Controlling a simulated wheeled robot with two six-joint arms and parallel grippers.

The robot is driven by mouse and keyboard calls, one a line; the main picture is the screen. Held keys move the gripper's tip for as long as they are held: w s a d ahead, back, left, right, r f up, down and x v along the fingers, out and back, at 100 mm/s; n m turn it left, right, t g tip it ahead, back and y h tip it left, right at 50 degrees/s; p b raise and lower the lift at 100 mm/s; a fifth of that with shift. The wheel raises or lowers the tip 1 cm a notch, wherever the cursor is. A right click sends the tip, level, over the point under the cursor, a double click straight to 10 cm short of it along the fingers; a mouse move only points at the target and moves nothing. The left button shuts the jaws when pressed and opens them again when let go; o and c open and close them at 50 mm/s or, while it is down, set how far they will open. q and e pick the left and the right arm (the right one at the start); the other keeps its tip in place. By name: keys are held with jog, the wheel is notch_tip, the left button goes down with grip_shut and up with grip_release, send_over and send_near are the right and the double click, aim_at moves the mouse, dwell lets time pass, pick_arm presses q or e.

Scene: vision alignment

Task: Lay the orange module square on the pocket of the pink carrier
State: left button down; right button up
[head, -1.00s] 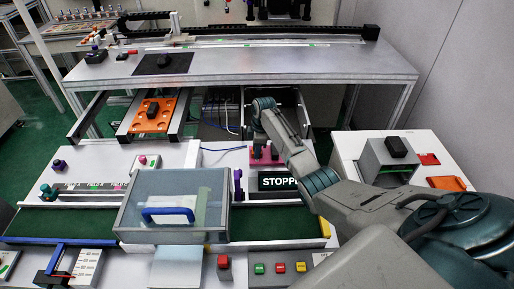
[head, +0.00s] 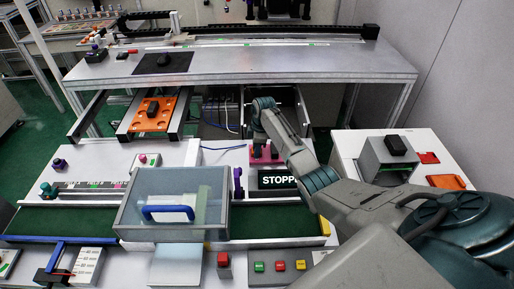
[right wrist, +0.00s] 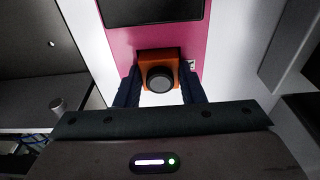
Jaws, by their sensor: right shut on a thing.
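The orange module (right wrist: 174,56), with a round black knob on top, is between the two dark fingers of my right gripper (right wrist: 160,84) in the right wrist view. My right gripper is shut on it. The pink carrier (right wrist: 124,45) lies beyond and beneath it, with a dark rectangular area (right wrist: 152,10), seemingly its pocket, cut off by the top edge. The module overlaps the carrier's near end, short of that dark area; I cannot tell its height. In the head view the pink carrier (head: 266,160) shows beneath my right arm, and the module cannot be made out. My left gripper is out of view.
A grey clear-sided box with a blue handle (head: 168,213) stands left of the carrier, over the green conveyor (head: 275,223). A white bench with a grey machine (head: 388,160) is at the right.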

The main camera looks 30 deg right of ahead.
jog(key=shift+s+a+f, duration=0.15)
jog(key=shift+s+f, duration=0.2)
jog(key=shift+f, duration=0.2)
jog(key=o, duration=1.1)
jog(key=shift+c, duration=0.2)
notch_tip(320, 180, up, 12)
jog(key=d+b, duration=0.1)
jog(key=b, duration=0.1)
jog(key=shift+d+f, duration=0.15)
